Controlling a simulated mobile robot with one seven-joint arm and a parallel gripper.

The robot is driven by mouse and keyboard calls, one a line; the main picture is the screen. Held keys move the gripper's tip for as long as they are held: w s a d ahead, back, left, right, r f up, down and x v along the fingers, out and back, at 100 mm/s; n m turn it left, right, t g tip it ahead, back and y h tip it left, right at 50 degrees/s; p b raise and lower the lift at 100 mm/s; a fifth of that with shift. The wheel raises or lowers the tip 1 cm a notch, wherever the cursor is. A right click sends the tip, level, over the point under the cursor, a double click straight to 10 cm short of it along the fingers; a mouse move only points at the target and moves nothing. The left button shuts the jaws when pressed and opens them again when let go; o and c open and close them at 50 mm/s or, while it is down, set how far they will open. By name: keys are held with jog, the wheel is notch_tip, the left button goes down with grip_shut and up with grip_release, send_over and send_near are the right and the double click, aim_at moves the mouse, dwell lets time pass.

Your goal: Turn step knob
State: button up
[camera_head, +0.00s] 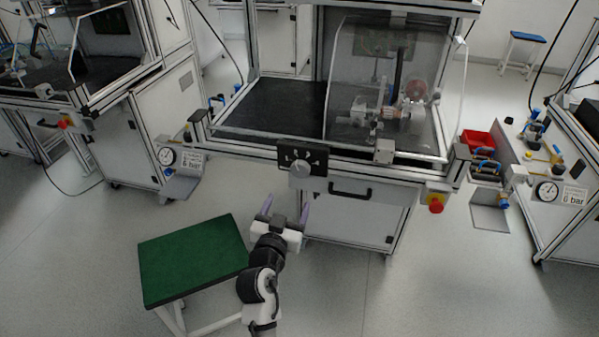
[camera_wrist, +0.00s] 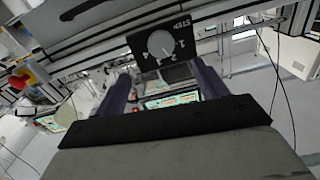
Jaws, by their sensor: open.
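The step knob (camera_head: 300,168) is a round grey dial on a black panel (camera_head: 317,160) at the front edge of the middle test bench. In the wrist view the knob (camera_wrist: 162,44) sits on the black panel marked "STEP" with numbers beside it, upper middle. A light pointer line on the knob points towards the numbers. My gripper (camera_head: 285,210) is open and empty, below and a little left of the knob, apart from it. In the wrist view its two purple fingers (camera_wrist: 162,88) stand apart below the panel.
A green-topped stool (camera_head: 195,258) stands at the lower left, beside my arm. A black drawer handle (camera_head: 350,192) and a red emergency button (camera_head: 436,203) are right of the knob. A clear guard (camera_head: 345,75) covers the stator rig. A pressure gauge (camera_head: 166,156) is to the left.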

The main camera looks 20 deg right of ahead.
aim_at(299, 172)
jog(key=p+x, duration=0.3)
jog(key=x, duration=0.9)
jog(key=shift+p, duration=0.3)
jog(key=c, duration=1)
jog(key=n, duration=0.4)
jog(key=shift+r, duration=0.1)
jog(key=shift+n+p, duration=0.6)
jog(key=shift+n, duration=1.9)
